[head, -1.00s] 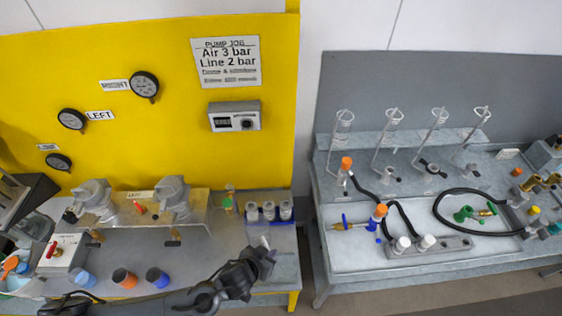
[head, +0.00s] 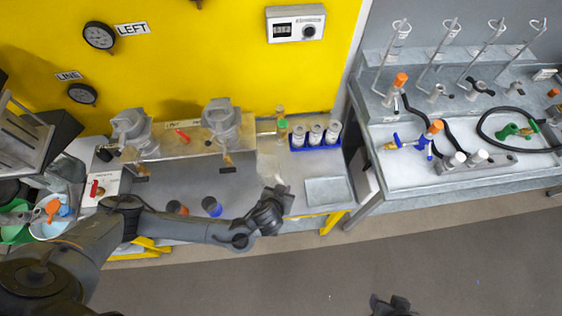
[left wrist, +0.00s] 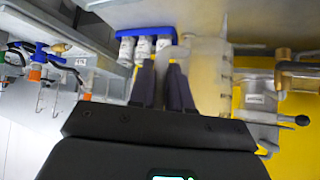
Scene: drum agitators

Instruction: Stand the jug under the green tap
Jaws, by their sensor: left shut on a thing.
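The translucent jug (left wrist: 209,75) fills the middle of the left wrist view, upright or nearly so, with faint marks on its side. My left gripper (left wrist: 164,66) is shut at the jug's side, seemingly on its handle. In the head view my left gripper (head: 280,192) is over the front of the left bench, and the pale jug (head: 271,165) shows faintly just behind it. The green tap (head: 282,124) is at the back of that bench, beyond the jug. Whether the jug's base touches the bench cannot be told. My right gripper (head: 390,304) is at the bottom edge, its jaws unclear.
A blue rack (head: 316,143) of white-capped bottles stands right of the tap. Two grey pumps (head: 218,115) stand to the left. A grey tray (head: 327,191) lies at the bench's right.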

